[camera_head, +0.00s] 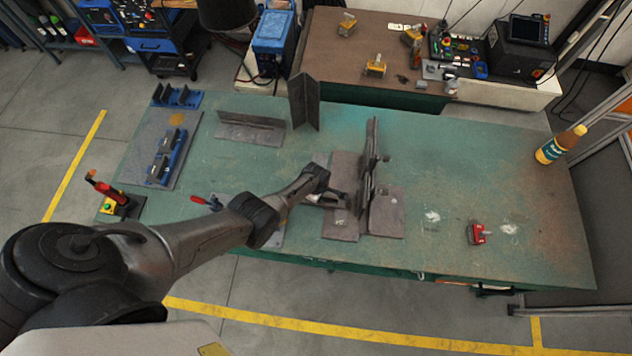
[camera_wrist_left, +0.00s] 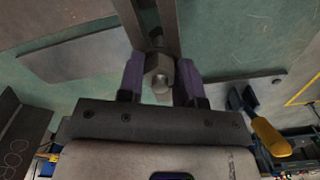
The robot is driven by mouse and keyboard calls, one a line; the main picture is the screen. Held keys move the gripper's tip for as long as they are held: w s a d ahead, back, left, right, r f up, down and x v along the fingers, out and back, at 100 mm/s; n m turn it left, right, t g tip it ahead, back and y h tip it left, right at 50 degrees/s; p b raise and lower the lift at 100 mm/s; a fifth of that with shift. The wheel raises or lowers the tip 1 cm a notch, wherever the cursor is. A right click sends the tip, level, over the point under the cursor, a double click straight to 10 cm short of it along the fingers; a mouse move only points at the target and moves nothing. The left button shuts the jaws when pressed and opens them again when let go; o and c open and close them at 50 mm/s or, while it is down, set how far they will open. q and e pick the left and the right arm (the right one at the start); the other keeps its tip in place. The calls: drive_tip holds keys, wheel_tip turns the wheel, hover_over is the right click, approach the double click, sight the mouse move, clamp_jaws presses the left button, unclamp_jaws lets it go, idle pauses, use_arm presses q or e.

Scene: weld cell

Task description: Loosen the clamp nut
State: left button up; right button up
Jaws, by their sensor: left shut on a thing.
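The clamp nut (camera_wrist_left: 160,70) is a grey metal hex nut with a rounded stud end, seen in the left wrist view between my two purple fingers. My left gripper (camera_wrist_left: 160,76) is shut on it, one finger on each side. In the head view my left gripper (camera_head: 343,199) reaches in from the left to a dark upright metal assembly (camera_head: 371,165) that stands among flat grey plates (camera_head: 387,213). The nut is too small to make out in that view. My right gripper is not in view.
The green table (camera_head: 480,180) carries an angle piece (camera_head: 250,128), an upright dark angle (camera_head: 305,102), blue fixtures (camera_head: 168,158) at left, a red clamp-like item (camera_head: 477,232) and a bottle (camera_head: 560,145) at right. The table's right half is mostly free.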

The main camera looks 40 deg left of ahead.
use_arm(q)
drive_tip(key=n, duration=0.4)
drive_tip(key=shift+w+n, duration=0.1)
drive_tip(key=shift+n, duration=2.1)
drive_tip(key=o, duration=0.9)
drive_tip(key=shift+o, duration=0.2)
